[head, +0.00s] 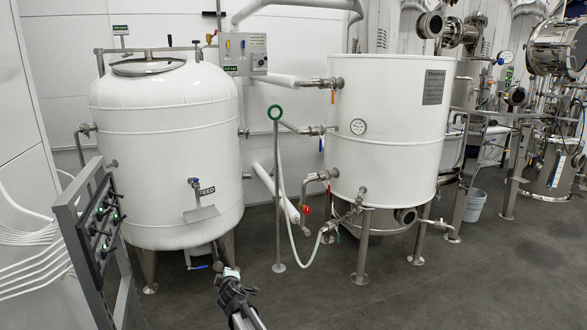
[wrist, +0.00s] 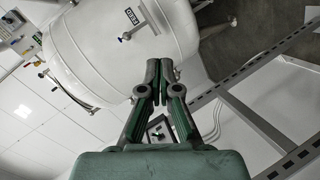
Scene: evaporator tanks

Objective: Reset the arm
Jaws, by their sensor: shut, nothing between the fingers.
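My gripper (wrist: 160,75) is shut and empty in the wrist view, its two fingertips together. In the head view my gripper (head: 229,276) shows at the bottom centre, at the end of my arm. It appears in front of the lower part of the white FEED tank (head: 165,150); I cannot tell the exact gap. The wrist view shows the FEED tank (wrist: 95,50) turned over, beyond the fingertips.
A second white tank (head: 385,115) stands to the right on metal legs. A grey panel frame with valves (head: 105,215) is at the left. A white hose (head: 290,205) hangs between the tanks. The grey floor (head: 440,290) at the lower right is open.

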